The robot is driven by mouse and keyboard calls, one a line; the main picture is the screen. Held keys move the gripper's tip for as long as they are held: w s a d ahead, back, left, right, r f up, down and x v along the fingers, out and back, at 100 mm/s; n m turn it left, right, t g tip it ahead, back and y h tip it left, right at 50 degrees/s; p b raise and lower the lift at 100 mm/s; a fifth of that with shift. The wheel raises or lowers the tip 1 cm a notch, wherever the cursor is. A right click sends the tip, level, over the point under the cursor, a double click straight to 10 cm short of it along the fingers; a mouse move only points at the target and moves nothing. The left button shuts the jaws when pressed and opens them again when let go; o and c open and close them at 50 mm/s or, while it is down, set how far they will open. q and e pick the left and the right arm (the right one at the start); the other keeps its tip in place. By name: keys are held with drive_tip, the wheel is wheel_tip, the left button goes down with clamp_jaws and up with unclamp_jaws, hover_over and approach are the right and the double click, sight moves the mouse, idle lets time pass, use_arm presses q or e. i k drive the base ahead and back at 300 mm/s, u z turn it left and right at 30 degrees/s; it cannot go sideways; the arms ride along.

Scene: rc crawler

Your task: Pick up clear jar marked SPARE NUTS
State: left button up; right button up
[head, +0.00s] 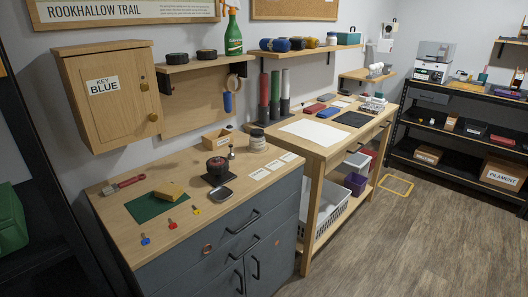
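A small jar (257,139) with a pale label and a lid stands upright on the wooden top of the grey cabinet, toward its back right. The label is too small to read, so I cannot tell whether it says SPARE NUTS. Neither of my grippers shows in the head view.
Near the jar are a dark round pot (217,165), a metal dish (221,194), a small wooden box (219,139) and white cards (272,167). A green mat (158,206) and three colored keys lie left. The wooden key cabinet (108,95) juts from the wall. Floor (400,245) is clear.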

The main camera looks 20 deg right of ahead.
sight(256, 144)
drive_tip(key=u, duration=0.05)
drive_tip(key=k, duration=0.75)
drive_tip(key=z, duration=1.05)
drive_tip(key=i, duration=1.35)
drive_tip(key=u, duration=0.55)
drive_tip(key=i, duration=1.05)
drive_tip(key=u, duration=1)
